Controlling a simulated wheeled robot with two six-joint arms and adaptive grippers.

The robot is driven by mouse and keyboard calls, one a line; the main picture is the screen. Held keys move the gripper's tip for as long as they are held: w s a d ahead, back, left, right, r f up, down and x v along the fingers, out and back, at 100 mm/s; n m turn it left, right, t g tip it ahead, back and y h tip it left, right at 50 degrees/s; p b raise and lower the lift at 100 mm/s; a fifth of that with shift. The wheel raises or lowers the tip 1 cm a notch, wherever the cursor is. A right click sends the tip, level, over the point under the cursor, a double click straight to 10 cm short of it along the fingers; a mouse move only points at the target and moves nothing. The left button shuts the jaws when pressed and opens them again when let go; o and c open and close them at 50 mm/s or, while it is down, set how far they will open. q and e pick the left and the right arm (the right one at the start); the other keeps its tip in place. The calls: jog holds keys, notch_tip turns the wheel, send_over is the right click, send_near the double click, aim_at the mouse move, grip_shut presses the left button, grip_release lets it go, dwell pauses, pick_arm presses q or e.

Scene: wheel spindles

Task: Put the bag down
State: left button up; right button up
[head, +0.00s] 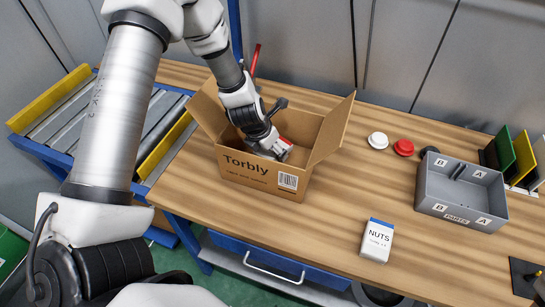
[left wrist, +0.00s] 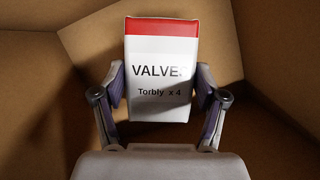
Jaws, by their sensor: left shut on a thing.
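My left gripper (head: 272,142) reaches down into the open cardboard box (head: 262,180) marked Torbly. In the left wrist view the gripper (left wrist: 160,90) is shut on a white bag with a red top (left wrist: 160,65), labelled VALVES, Torbly x 4. The fingers press on its two sides. In the head view the bag (head: 284,147) is partly hidden by the gripper and the box wall. Cardboard walls surround it in the left wrist view. I cannot tell whether the bag touches the box floor. My right gripper is not in view.
A NUTS bag (head: 377,241) stands on the wooden table (head: 325,235). A grey parts tray (head: 462,188) is at the right, near a white disc (head: 378,140) and a red disc (head: 403,147). The box flaps stand open. A roller conveyor (head: 70,125) is at the left.

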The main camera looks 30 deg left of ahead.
pick_arm(q)
jog(key=shift+f, duration=0.7)
jog(key=shift+s+r, duration=0.2)
jog(key=shift+w+f+b, duration=0.1)
jog(key=shift+f+b, duration=0.3)
jog(key=shift+b, duration=0.05)
jog(key=shift+f+b, duration=0.25)
jog(key=shift+b, duration=0.15)
jog(key=o, duration=1.3)
jog(key=shift+o, duration=0.2)
jog(key=shift+r, duration=0.1)
